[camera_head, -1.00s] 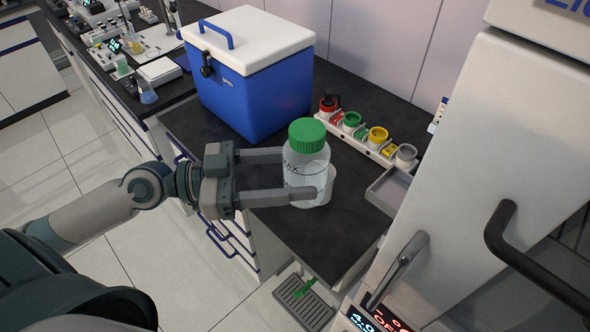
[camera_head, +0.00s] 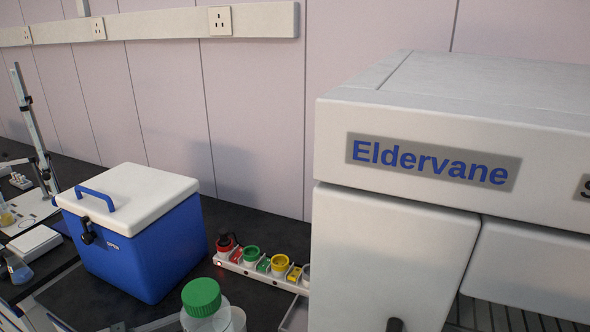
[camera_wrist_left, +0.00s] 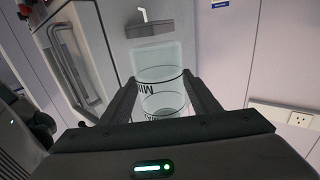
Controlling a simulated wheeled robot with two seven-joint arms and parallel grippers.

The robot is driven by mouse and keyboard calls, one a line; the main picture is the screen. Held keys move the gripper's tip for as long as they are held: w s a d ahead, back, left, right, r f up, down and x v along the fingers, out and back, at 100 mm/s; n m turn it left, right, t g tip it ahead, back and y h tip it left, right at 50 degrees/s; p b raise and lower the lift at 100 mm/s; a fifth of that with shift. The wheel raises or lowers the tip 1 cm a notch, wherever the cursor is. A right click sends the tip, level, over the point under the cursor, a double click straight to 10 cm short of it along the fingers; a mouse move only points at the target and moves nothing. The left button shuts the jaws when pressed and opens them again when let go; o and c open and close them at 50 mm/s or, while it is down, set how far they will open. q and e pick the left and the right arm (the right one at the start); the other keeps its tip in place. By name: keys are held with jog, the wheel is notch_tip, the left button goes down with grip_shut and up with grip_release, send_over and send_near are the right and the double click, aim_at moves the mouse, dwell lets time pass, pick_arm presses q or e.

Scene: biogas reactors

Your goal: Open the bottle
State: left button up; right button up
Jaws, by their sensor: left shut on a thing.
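The clear bottle (camera_head: 207,323) with a green screw cap (camera_head: 201,297) stands upright at the bottom edge of the head view. The cap is on it, and the lower body is cut off by the frame. In the left wrist view the bottle (camera_wrist_left: 160,72) shows as clear walls with dark printed marks, and its cap is out of sight. My left gripper (camera_wrist_left: 160,88) is shut on the bottle, with one finger on each side of its body. My right gripper is in neither view.
A blue cooler box (camera_head: 150,250) with a white lid stands left of the bottle. A white strip with red, green, yellow and grey ring holders (camera_head: 266,266) lies behind it on the dark bench. A large white Eldervane machine (camera_head: 400,250) fills the right side.

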pick_arm(q)
jog(key=shift+w+d+f+n+t+y, duration=0.1)
jog(key=shift+w+f+n+t+y, duration=0.2)
jog(key=shift+w+f+n+t, duration=0.3)
jog(key=w+f+n+t+y, duration=0.1)
jog(key=f+t, duration=0.1)
jog(key=w+f+n+t+y, duration=0.1)
jog(key=n+t+y, duration=0.1)
jog(key=shift+w+f+y, duration=0.15)
jog(key=shift+f+y, duration=0.15)
jog(key=shift+f, duration=0.05)
jog(key=a+f+n+t+y, duration=0.3)
jog(key=n+y, duration=0.4)
jog(key=y, duration=0.4)
jog(key=shift+w+a+f+n+t, duration=0.25)
jog(key=shift+a+f+n+t, duration=0.05)
jog(key=shift+a+f, duration=0.65)
jog(key=shift+w+r, duration=0.1)
jog(key=shift+r, duration=0.05)
jog(key=w+d+r+m+g+h, duration=0.4)
jog(key=w+d+m+h, duration=0.2)
jog(key=h, duration=0.5)
jog(key=shift+w+d+m, duration=0.35)
jog(key=shift+d+m, duration=0.4)
jog(key=shift+m, duration=0.25)
